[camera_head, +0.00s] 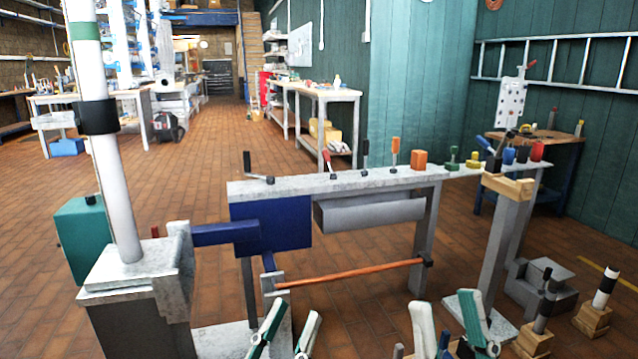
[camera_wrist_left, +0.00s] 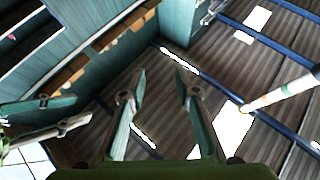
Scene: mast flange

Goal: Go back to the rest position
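My left gripper (camera_head: 295,308) is at the bottom of the head view, its two green-and-white fingers apart with nothing between them. In the left wrist view its fingers (camera_wrist_left: 160,72) are also spread and empty. My right gripper (camera_head: 445,298) is at the bottom, right of centre, with its fingers wide apart and empty. Two fingers at the left edge of the left wrist view (camera_wrist_left: 75,112) look like the right gripper's. Both grippers are in front of the workbench (camera_head: 290,187) and apart from each other.
A white mast (camera_head: 112,180) with a black collar (camera_head: 97,117) stands on a grey block (camera_head: 133,268) at left. An orange rod (camera_head: 350,273) runs low under the bench. Tools and an orange block (camera_head: 419,159) stand on top. Striped posts (camera_head: 601,299) stand at lower right.

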